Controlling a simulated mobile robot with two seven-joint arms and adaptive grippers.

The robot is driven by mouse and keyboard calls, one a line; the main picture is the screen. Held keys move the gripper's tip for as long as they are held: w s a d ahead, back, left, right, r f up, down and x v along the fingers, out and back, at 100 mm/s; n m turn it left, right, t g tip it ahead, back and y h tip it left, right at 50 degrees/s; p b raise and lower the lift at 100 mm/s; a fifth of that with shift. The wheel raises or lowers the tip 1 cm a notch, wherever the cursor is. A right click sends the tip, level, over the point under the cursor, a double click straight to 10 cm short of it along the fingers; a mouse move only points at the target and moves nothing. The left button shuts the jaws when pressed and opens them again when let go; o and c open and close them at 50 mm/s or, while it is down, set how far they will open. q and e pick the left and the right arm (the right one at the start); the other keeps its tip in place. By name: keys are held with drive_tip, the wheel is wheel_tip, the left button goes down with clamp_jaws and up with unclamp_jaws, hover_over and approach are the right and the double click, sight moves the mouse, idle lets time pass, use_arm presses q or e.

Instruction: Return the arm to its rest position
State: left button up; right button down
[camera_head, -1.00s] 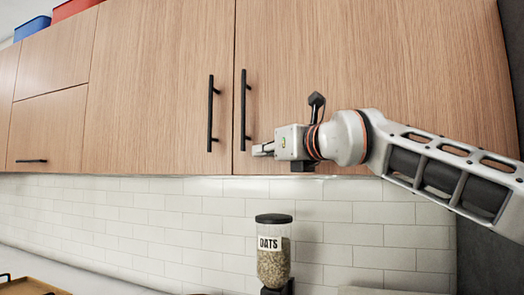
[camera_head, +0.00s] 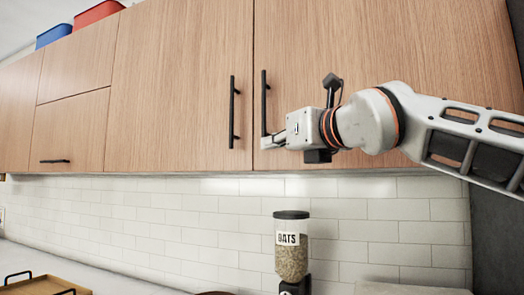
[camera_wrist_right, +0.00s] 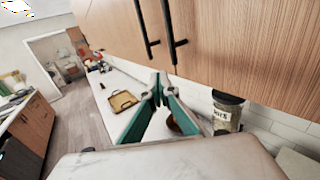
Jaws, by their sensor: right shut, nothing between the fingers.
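My right arm comes in from the right in the head view. My right gripper (camera_head: 272,142) is shut and empty, in front of the upper cabinet near the lower end of the right-hand black handle (camera_head: 264,103). I cannot tell whether it touches that handle. The wrist view shows its fingers (camera_wrist_right: 158,88) brought together at the tips, below the handles, with nothing between them. The left-hand handle (camera_head: 233,112) is just to its left. Both wooden doors (camera_head: 185,75) look closed. My left gripper is not in view.
An oats dispenser (camera_head: 291,256) stands below against the white tiled wall (camera_head: 200,215). A wooden tray (camera_wrist_right: 122,102) lies on the counter. Blue (camera_head: 54,36) and red (camera_head: 98,12) bins sit on top of the cabinets. The space below the cabinets beside the dispenser is open.

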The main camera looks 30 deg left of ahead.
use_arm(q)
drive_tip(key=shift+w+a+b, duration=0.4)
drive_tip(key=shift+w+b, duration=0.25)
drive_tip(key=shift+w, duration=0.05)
use_arm(e)
drive_tip(key=shift+s+d+r, duration=0.1)
drive_tip(key=shift+s, duration=1.35)
drive_tip(key=shift+s+d+r, duration=0.1)
drive_tip(key=shift+s, duration=1.3)
